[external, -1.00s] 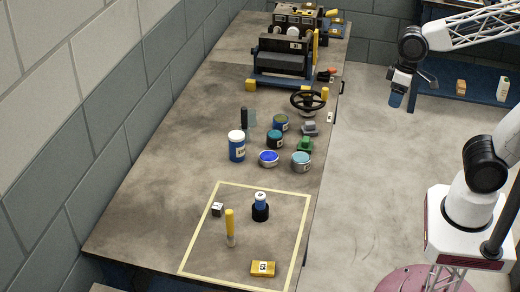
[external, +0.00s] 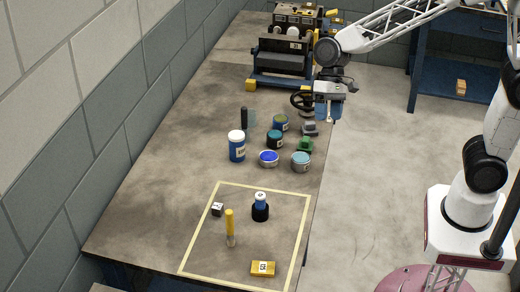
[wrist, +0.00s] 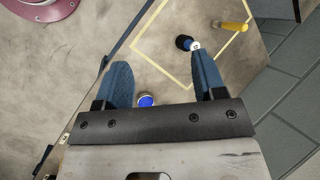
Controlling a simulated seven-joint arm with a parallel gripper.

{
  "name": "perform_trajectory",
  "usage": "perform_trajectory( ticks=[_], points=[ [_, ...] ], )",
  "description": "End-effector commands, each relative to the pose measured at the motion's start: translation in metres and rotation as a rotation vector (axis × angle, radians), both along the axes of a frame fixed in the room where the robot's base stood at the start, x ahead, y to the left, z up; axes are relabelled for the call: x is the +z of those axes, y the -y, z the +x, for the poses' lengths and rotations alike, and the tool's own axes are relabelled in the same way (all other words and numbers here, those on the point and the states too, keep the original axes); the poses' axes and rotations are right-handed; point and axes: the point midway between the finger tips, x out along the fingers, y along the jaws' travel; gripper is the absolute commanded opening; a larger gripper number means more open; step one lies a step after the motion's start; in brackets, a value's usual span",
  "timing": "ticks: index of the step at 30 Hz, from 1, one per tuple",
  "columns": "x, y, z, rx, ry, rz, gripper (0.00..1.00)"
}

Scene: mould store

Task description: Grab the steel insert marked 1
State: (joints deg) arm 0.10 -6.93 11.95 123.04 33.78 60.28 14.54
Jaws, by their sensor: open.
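A small grey block with a white label (external: 217,209) stands in the left of the yellow taped square (external: 198,232); it looks like steel, but I cannot read its mark. A dark cylinder (external: 260,212) with a blue and white top is right of it and also shows in the wrist view (wrist: 184,43). A yellow block (external: 262,268) has a label that I cannot read surely. My gripper (external: 328,118) is open and empty, high by the bench's right edge, well apart from these. In the wrist view, its blue fingers (wrist: 160,62) are spread; the small block is not visible there.
A yellow-handled tool (external: 230,225) stands upright beside the small block. A white-capped blue jar (external: 237,146), several tins such as the blue one (external: 269,158), and a black handwheel (external: 303,100) stand farther back. The bench left of the jar is clear.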

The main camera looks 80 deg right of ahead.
Motion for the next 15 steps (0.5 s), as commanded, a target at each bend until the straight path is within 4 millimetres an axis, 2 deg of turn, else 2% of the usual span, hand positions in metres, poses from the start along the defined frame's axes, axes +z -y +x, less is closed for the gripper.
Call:
perform_trajectory(
  ticks=[3, 15],
  points=[
    [-0.013, -0.007, 0.025, -0.045, -0.044, 0.043, 0.64],
    [-0.063, -0.032, 0.105, -0.207, -0.192, 0.187, 0.64]
  ],
)
